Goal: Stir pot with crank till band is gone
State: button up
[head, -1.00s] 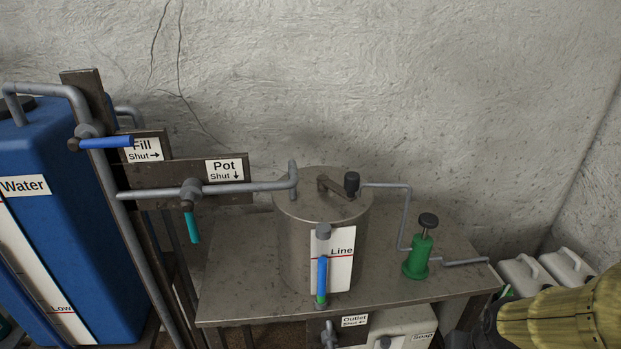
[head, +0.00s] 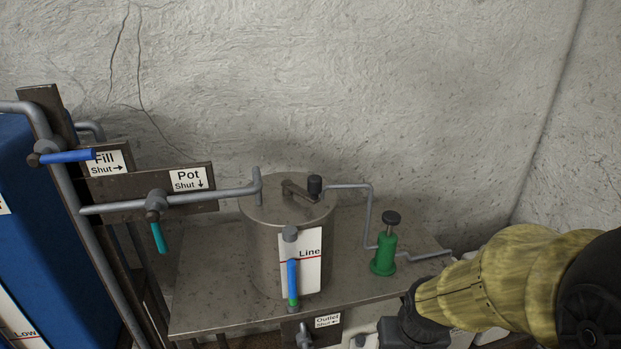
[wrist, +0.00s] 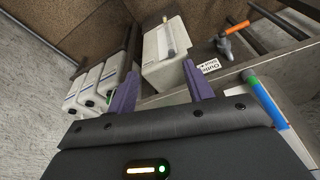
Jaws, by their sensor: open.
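The metal pot (head: 262,250) stands on a metal table. On its lid is a crank (head: 298,191) with a black knob (head: 315,186) at its right end. The sight tube (head: 292,280) on the pot's front is blue along most of its length, with a short green part at the bottom, beside a card marked "Line" (head: 312,250). It also shows in the wrist view (wrist: 267,100). My gripper (wrist: 158,84) is open and empty, its purple fingers apart. In the head view its dark body is low and right of the pot, away from the crank; its fingertips do not show there.
A green pump (head: 384,253) stands right of the pot, with a thin pipe to the lid. The teal Pot lever (head: 159,237) points down; the blue Fill lever (head: 68,156) points right. White jugs (wrist: 100,80) and a white container (wrist: 165,55) show in the wrist view.

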jog(key=w+a+r+n+t+y+b, duration=0.25)
jog(key=w+a+r+t, duration=0.55)
jog(key=w+r+t, duration=0.4)
jog(key=a+r+n+t+y, duration=0.1)
jog(key=a+r+t+y, duration=0.1)
jog(key=r, duration=0.6)
jog(key=shift+a+y, duration=0.85)
jog(key=shift+a, duration=0.15)
jog(key=shift+n, duration=0.25)
jog(key=p, duration=0.9)
send_near(312, 178)
jog(key=p+x, duration=0.1)
jog(key=x, duration=0.3)
jog(key=p+x, duration=0.1)
jog(key=x, duration=0.3)
jog(key=f+p+x, duration=0.1)
jog(key=x, duration=0.3)
jog(key=shift+d+p, duration=0.3)
jog(key=shift+p, duration=0.05)
jog(key=shift+c, duration=0.4)
